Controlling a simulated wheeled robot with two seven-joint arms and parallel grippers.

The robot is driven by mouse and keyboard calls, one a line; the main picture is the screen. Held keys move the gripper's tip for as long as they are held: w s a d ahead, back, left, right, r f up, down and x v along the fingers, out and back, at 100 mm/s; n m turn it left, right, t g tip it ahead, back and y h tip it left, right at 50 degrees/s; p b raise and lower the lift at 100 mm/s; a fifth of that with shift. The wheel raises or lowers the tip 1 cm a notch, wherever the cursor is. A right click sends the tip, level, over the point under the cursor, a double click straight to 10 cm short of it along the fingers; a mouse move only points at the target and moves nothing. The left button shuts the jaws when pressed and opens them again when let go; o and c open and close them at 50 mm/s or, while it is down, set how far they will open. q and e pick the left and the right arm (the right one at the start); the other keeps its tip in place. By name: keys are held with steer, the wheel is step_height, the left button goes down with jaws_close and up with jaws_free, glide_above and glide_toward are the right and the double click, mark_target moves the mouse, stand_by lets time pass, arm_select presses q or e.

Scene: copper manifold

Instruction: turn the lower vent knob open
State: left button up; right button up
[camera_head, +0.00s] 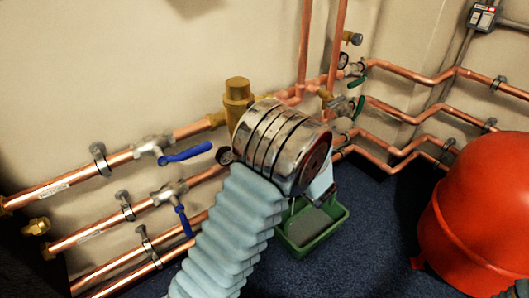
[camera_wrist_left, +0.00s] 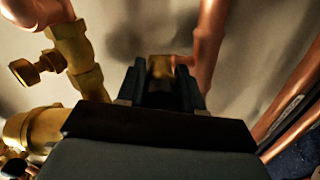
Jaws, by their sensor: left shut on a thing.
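In the left wrist view the two dark fingers of my left gripper (camera_wrist_left: 161,82) are shut on a small brass piece, which looks like the lower vent knob (camera_wrist_left: 160,66). Only its end shows between the fingertips, so its turn angle cannot be told. In the head view my left arm comes up from the bottom, and its wrist hides the fingers and the knob. Another brass knob (camera_wrist_left: 22,72) sticks out sideways from a brass fitting (camera_wrist_left: 78,55) at the left of the wrist view. My right gripper is not in view.
Copper pipes run along both walls, with blue-lever valves (camera_head: 186,153) at left and green-lever valves (camera_head: 358,106) behind the wrist. A brass body (camera_head: 238,97) stands beside it. A green tray (camera_head: 312,237) is on the floor; a red tank (camera_head: 482,215) stands at right.

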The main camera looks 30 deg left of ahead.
arm_select(q)
steer(key=n, duration=0.2)
steer(key=shift+f+n, duration=0.1)
steer(key=shift+n, duration=1.9)
steer(key=shift+d, duration=0.1)
steer(key=o, duration=1)
steer(key=shift+o, duration=0.2)
steer(key=v, duration=1.3)
steer(key=shift+d+p, duration=0.35)
steer(key=shift+p, duration=0.05)
steer(key=shift+s, duration=0.15)
